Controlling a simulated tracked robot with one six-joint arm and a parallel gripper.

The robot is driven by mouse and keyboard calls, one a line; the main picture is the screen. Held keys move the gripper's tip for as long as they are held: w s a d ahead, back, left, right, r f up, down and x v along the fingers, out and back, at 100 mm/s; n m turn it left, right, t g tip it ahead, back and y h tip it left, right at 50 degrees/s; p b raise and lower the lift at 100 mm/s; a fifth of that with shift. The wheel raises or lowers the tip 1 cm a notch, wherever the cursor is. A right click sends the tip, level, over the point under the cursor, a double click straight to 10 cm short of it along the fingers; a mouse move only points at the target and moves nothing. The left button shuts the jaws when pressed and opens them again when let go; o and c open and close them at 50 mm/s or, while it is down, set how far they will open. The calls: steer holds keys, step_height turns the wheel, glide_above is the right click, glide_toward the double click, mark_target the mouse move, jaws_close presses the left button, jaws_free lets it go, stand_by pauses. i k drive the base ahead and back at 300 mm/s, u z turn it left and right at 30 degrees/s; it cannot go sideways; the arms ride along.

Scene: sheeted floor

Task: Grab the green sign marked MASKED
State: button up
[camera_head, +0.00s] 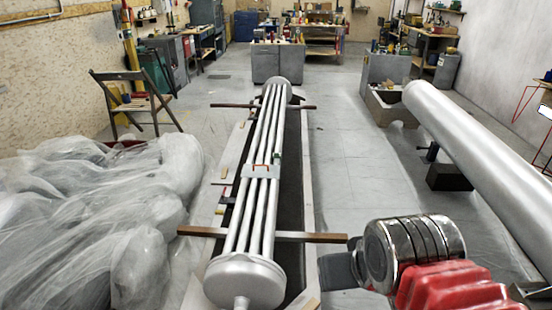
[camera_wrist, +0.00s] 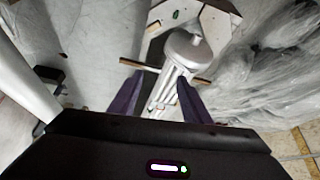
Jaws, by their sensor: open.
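No sign with readable MASKED lettering shows. A small green piece (camera_head: 277,154) stands by the middle bracket of the metal tube bundle (camera_head: 264,135) in the head view; it is too small to read. In the wrist view a small green mark (camera_wrist: 178,14) lies beyond the bundle's round end cap (camera_wrist: 188,48); I cannot tell whether it is the sign. My gripper's two purple fingers (camera_wrist: 160,76) are apart and empty, with the bundle seen between and below them. In the head view my gripper is at lower right, right of the bundle's near end, mostly hidden by my arm.
The bundle lies over a long dark pit on crossbars (camera_head: 262,235). Plastic-wrapped heaps (camera_head: 80,220) fill the left, with a folding chair (camera_head: 135,100) behind. A large metal cylinder (camera_head: 480,140) lies at right.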

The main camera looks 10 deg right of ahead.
mark_target(275, 155)
steer(key=k, duration=1)
steer(key=z, duration=1)
steer(key=i, duration=2.25)
